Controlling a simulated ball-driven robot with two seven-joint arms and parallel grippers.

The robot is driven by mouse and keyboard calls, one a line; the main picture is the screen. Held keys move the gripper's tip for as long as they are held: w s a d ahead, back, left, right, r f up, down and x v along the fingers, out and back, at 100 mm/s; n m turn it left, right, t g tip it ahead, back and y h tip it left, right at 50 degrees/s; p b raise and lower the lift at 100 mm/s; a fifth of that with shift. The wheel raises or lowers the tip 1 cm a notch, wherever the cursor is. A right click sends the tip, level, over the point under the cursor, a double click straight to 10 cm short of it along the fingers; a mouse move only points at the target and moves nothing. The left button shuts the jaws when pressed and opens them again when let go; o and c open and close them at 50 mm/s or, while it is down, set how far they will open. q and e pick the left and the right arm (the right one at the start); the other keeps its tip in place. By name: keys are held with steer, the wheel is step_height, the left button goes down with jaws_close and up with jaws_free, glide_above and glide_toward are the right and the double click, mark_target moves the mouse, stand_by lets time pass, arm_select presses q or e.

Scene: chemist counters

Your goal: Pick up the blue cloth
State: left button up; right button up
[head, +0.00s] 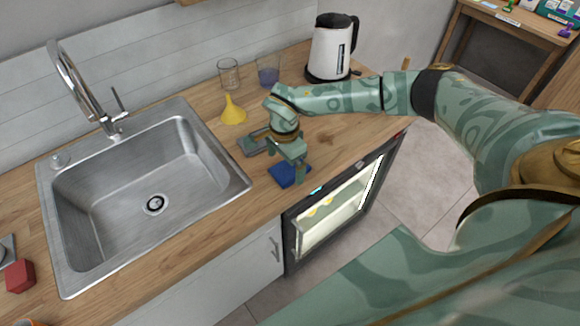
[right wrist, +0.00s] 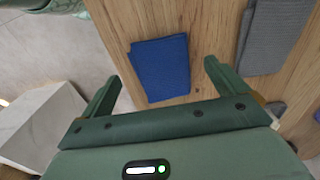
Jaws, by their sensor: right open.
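The blue cloth (head: 289,174) lies folded flat on the wooden counter, near its front edge and right of the sink. In the right wrist view the blue cloth (right wrist: 160,67) shows as a folded rectangle, just beyond the space between my fingertips. My right gripper (head: 298,172) is above the cloth, pointing down, and covers part of it in the head view. In the right wrist view the right gripper (right wrist: 163,78) has its two fingers wide apart with nothing between them. I cannot tell its exact height over the cloth. My left gripper is not in view.
A grey cloth (right wrist: 275,35) lies beside the blue one. A yellow funnel (head: 233,112), two glasses (head: 229,74) and a white kettle (head: 330,50) stand behind. The steel sink (head: 215,150) is at left. A lit glass-front fridge (head: 335,212) sits under the counter edge.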

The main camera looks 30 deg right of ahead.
step_height(320, 180, down, 3)
steer(key=shift+r, duration=0.1)
steer(key=c, duration=1.1)
steer(key=shift+r, duration=0.45)
step_height(320, 180, up, 3)
steer(key=shift+f, duration=0.15)
steer(key=s+a+r+p, duration=0.1)
steer(key=s+a+r, duration=0.8)
steer(key=s, duration=0.1)
steer(key=shift+s+a+r, duration=0.15)
steer(key=shift+s+r, duration=0.05)
steer(key=shift+r, duration=0.05)
